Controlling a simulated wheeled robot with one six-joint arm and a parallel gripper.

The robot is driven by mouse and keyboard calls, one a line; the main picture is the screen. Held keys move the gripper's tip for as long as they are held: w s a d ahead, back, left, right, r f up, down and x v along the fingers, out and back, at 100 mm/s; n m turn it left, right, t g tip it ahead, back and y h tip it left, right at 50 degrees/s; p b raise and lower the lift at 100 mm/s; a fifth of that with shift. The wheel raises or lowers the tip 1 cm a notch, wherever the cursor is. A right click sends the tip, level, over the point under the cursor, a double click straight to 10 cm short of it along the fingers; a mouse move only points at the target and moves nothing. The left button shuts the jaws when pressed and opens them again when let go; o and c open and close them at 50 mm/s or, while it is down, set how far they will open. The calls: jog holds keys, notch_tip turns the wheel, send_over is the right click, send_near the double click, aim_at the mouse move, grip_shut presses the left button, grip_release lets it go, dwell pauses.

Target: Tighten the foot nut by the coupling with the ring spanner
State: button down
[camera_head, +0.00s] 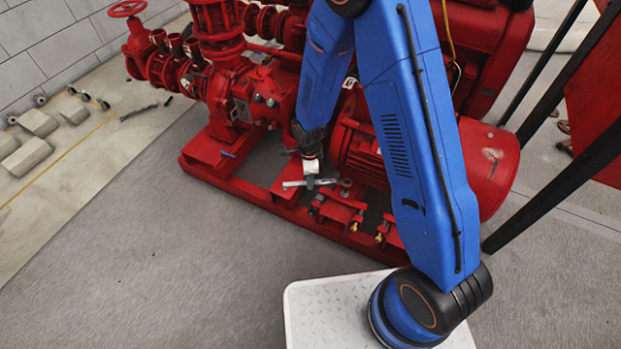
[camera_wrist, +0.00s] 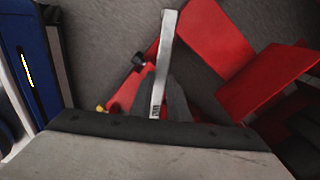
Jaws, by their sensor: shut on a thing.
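My gripper (camera_head: 311,182) is shut on the silver ring spanner (camera_head: 294,185) and holds it roughly level over the red base frame, beside the red motor. In the wrist view the spanner (camera_wrist: 166,45) runs up from between the dark fingers (camera_wrist: 165,102); its other end is hidden behind the gripper. In the head view a rounded end shows right of the fingers, close to the motor foot. Bolts and nuts on the red feet show below and right of it. I cannot tell which is the foot nut, or whether the spanner touches one.
The red pump (camera_head: 250,105) with its valves stands left of my gripper, and the red motor (camera_head: 362,150) stands close on the right. Red base rails (camera_head: 235,188) run below. The grey floor (camera_head: 130,240) in front is clear. Grey blocks (camera_head: 38,122) lie far left.

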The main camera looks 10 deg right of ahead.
jog(key=shift+f, duration=2.05)
jog(key=shift+f, duration=1.35)
jog(key=shift+w+d+m, duration=0.2)
jog(key=shift+w+m, duration=0.5)
jog(key=shift+w, duration=0.15)
jog(key=shift+w+d+m, duration=0.15)
jog(key=shift+w+m, duration=0.55)
jog(key=shift+w, duration=0.2)
jog(key=shift+w+d+m, duration=0.2)
jog(key=shift+w+m, duration=0.5)
jog(key=shift+w, duration=0.15)
jog(key=shift+s+a, duration=0.1)
jog(key=shift+s, duration=0.25)
jog(key=shift+r+n, duration=0.1)
jog(key=shift+n, duration=0.2)
jog(key=shift+r, duration=2.4)
